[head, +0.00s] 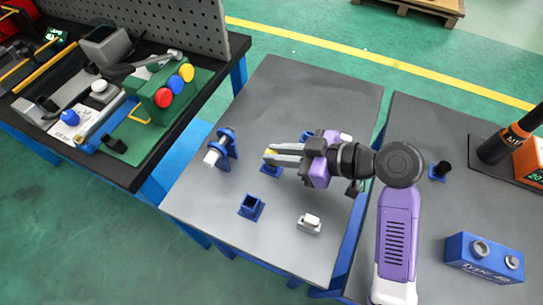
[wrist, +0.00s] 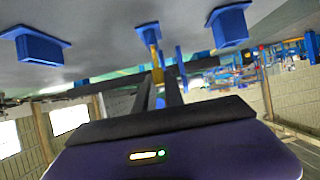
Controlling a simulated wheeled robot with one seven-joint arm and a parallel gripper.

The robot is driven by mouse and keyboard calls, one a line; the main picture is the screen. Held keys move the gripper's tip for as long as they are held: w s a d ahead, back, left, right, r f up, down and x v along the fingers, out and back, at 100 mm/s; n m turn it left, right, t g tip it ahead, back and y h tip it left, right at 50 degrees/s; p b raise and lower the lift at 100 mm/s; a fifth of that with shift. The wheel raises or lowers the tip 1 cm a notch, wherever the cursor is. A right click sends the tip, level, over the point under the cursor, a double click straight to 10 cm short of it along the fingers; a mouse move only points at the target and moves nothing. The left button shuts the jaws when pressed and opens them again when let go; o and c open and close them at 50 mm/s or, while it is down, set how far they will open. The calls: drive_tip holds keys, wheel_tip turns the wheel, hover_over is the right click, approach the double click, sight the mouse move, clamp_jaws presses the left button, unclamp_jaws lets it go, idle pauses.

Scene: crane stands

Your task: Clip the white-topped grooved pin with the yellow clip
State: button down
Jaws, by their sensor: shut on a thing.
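My gripper (head: 267,156) reaches left over the middle table, shut on the small yellow clip (head: 271,152). In the wrist view the clip (wrist: 154,56) shows as a thin yellow piece between the fingertips, in line with a blue holder (wrist: 148,34); I cannot tell if they touch. In the head view a blue holder (head: 271,170) shows just below the fingertips. A white-ended pin (head: 211,158) lies sideways in a blue stand (head: 227,143) to the left, apart from my gripper. Its groove is too small to make out.
An empty-looking square blue socket (head: 251,207) and a grey block with a white top (head: 310,225) stand toward the table's front. A whitish piece (head: 346,137) is partly hidden behind my gripper. A cluttered bench (head: 150,150) is at left; a blue block (head: 484,258) sits on the right table.

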wheel_tip(320, 180, up, 5)
drive_tip(key=p, duration=0.3)
drive_tip(key=shift+f, duration=0.2)
idle(0.3)
